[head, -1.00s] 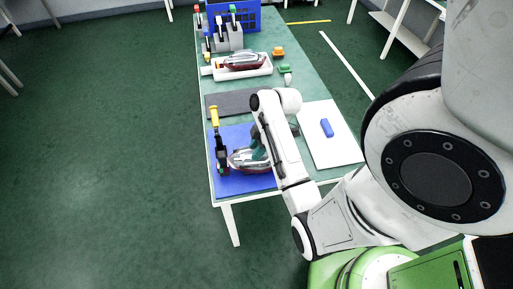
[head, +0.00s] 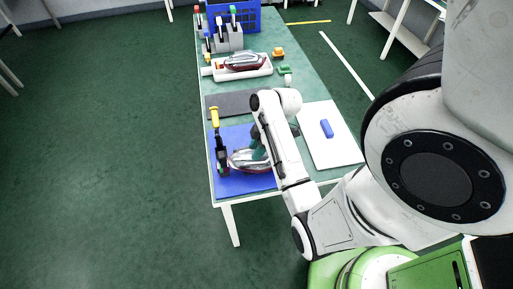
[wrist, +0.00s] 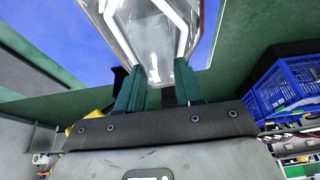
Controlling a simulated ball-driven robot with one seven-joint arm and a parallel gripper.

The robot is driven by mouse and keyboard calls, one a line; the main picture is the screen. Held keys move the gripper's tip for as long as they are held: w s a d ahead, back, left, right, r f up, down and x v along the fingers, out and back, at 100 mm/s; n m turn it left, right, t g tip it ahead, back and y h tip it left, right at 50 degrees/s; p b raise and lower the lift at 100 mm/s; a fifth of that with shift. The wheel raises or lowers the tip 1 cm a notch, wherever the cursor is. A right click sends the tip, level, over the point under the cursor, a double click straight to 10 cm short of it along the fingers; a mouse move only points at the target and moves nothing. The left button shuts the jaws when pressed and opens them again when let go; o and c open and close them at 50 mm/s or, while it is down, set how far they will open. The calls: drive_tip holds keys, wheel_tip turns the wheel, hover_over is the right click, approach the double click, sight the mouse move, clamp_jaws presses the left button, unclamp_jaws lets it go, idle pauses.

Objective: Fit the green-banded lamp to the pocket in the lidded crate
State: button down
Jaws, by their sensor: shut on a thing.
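A red and clear lamp (head: 245,160) lies over the blue mat (head: 262,184) at the near end of the table. My gripper (wrist: 158,80) is shut on this lamp; its green fingers also show in the head view (head: 258,146). The lamp's clear face fills the top middle of the wrist view (wrist: 155,35). No green band can be made out on it, and my arm hides part of it. A second, similar lamp (head: 244,61) lies in a white tray (head: 225,75) further back. A blue crate (head: 247,20) stands at the far end; no lid or pocket can be made out.
A black tool with a yellow handle (head: 214,117) stands at the mat's left, close to the held lamp. A dark grey mat (head: 228,105) lies behind. A white board (head: 335,150) with a blue block (head: 326,128) is at right. Several coloured-handled tools stand in a grey block (head: 229,40).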

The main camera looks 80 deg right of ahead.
drive_tip(key=shift+r+p, duration=1.35)
drive_tip(key=shift+p, duration=0.15)
drive_tip(key=shift+r+p, duration=0.85)
drive_tip(key=shift+p, duration=0.1)
drive_tip(key=shift+f, duration=0.1)
drive_tip(key=shift+s, duration=0.1)
